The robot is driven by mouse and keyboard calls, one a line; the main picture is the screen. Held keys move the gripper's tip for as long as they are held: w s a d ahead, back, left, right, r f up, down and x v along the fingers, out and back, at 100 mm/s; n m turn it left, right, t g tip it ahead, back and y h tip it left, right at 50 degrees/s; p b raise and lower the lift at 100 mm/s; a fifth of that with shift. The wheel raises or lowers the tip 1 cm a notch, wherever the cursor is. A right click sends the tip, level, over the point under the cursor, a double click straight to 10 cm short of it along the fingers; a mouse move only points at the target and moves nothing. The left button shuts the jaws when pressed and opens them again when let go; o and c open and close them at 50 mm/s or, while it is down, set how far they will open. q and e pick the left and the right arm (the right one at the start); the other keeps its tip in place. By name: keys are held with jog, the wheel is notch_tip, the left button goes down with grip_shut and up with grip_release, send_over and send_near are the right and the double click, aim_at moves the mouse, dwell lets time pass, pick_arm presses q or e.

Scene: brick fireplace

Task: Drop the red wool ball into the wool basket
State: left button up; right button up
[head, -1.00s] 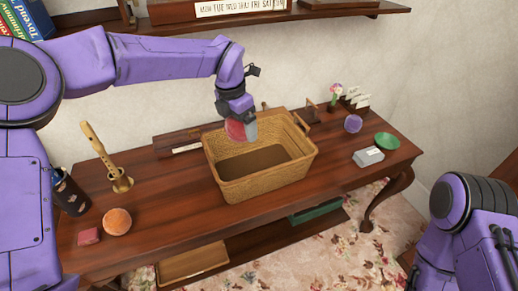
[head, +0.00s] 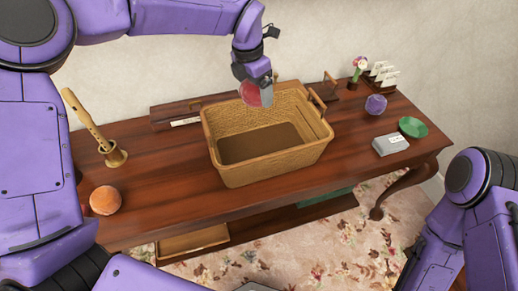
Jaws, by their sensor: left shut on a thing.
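My left gripper (head: 257,84) points down over the back rim of the wool basket and is shut on the red wool ball (head: 257,95). The fingers partly hide the ball. The wool basket (head: 275,171) is a tan woven, rectangular, open basket on the wooden table. Its visible inside is empty. The ball appears in front of the back wall in the picture; its exact height above the rim is hard to tell. The right arm shows at the right edge, but its gripper is out of view.
An orange ball (head: 105,200) and a recorder in a holder (head: 114,156) stand left. A purple ball (head: 376,104), green dish (head: 413,127) and grey box (head: 390,145) lie right. A flower (head: 358,67) and card rack (head: 382,76) stand behind.

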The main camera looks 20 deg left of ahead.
pick_arm(q)
jog(key=shift+g, duration=0.3)
jog(key=w+f, duration=0.2)
jog(key=w, duration=0.1)
jog(key=shift+w+d+f, duration=0.1)
jog(key=shift+w+f, duration=0.15)
jog(key=o, duration=0.8)
jog(key=shift+r, duration=0.1)
jog(key=shift+s+r, duration=0.35)
jog(key=shift+s, duration=0.4)
jog(key=shift+r, duration=0.15)
jog(key=shift+w+r, duration=0.15)
jog(key=shift+r, duration=0.2)
jog(key=r, duration=0.3)
jog(key=s+r, duration=0.1)
jog(key=r, duration=0.2)
jog(key=a+r+b, duration=0.1)
jog(key=r, duration=0.2)
jog(key=shift+s, duration=0.3)
jog(key=shift+w+r, duration=0.1)
jog(key=shift+r, duration=0.15)
pick_arm(e)
jog(key=shift+w+f, duration=0.7)
jog(key=shift+f, duration=0.3)
jog(key=shift+r, duration=0.1)
